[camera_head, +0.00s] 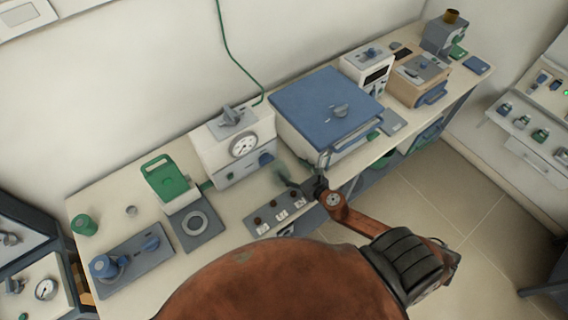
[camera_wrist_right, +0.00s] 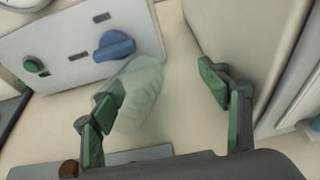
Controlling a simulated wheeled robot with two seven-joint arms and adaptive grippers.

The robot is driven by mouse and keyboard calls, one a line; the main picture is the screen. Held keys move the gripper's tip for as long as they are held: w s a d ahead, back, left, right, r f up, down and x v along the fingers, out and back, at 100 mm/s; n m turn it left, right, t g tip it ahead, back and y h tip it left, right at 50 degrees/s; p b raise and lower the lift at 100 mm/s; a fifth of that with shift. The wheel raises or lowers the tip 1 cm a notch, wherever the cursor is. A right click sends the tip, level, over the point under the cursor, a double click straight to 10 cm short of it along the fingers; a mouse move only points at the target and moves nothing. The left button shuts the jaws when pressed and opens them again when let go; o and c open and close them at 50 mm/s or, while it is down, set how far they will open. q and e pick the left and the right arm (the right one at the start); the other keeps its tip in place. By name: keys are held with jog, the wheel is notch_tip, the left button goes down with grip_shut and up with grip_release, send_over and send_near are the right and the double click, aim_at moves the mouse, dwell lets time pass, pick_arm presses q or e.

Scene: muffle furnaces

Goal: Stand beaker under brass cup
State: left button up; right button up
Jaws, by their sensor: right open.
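A clear glass beaker (camera_wrist_right: 143,88) stands on the bench in front of the white unit with the blue knob, in the right wrist view. My right gripper (camera_wrist_right: 162,88) is open, with green-padded fingers spread. Its left finger overlaps the near left side of the beaker, and the right finger is well apart from it. Whether the finger touches the glass I cannot tell. In the head view the right gripper (camera_head: 296,177) is low over the bench's front part. A brass-coloured cup (camera_head: 451,16) sits on top of a grey device at the far right end. My left gripper is not in view.
A white unit with a dial (camera_head: 236,147) and a large blue-topped box (camera_head: 325,105) flank the gripper. A grey strip with several knobs (camera_head: 277,215) lies at the front edge. A tan furnace (camera_head: 418,80) stands before the grey device (camera_head: 441,37).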

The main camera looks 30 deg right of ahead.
aim_at(284, 162)
jog(key=x, duration=0.4)
jog(key=shift+w+a+r, duration=0.2)
jog(key=shift+w+a, duration=0.05)
jog(key=shift+w+f, duration=0.2)
jog(key=shift+w, duration=0.3)
jog(key=c, duration=1.9)
jog(key=shift+r, duration=0.1)
jog(key=shift+r, duration=0.1)
